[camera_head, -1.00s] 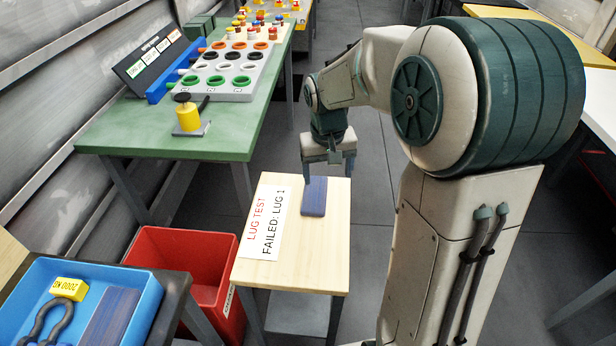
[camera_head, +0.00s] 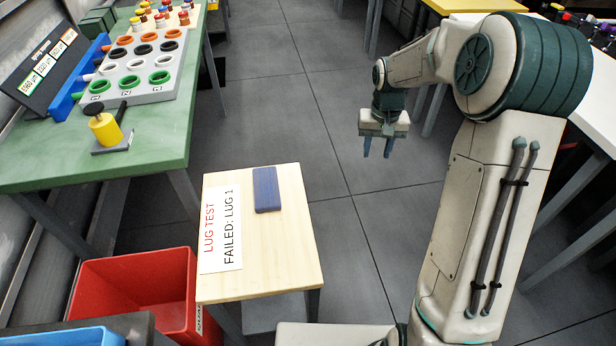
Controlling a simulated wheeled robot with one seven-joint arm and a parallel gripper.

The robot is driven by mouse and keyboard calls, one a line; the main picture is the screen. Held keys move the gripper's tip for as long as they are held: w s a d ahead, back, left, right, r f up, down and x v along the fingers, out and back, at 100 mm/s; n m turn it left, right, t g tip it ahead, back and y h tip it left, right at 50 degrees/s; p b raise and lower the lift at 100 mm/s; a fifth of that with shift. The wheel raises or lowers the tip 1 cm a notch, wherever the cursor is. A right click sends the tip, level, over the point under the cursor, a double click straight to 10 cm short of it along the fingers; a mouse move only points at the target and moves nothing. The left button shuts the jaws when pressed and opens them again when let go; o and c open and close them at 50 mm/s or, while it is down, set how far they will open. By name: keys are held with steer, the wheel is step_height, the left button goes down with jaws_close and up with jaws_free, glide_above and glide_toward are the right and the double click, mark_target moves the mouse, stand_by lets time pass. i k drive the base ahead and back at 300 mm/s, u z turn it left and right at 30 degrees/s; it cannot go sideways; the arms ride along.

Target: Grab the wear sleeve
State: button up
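I cannot tell for sure which thing is the wear sleeve. A grey board (camera_head: 150,88) on the green bench holds several rings in rows, coloured orange, black, white and green. A yellow cylinder (camera_head: 104,129) with a black knob stands on a small grey base at the bench's front. My gripper (camera_head: 377,150) hangs over the floor, right of the small wooden table, pointing down. Its two blue fingers are apart with nothing between them. It is well away from the rings and the cylinder.
The small wooden table (camera_head: 297,240) carries a blue block (camera_head: 266,190) and a "LUG TEST FAILED: LUG 1" sign (camera_head: 221,245). A red bin (camera_head: 140,285) stands left of it. The green bench (camera_head: 165,150) holds a dark label panel (camera_head: 40,72). Open floor lies behind my gripper.

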mark_target(266, 186)
steer(key=z, duration=0.2)
steer(key=k, duration=1.65)
steer(key=u, duration=0.65)
steer(key=i, duration=1.7)
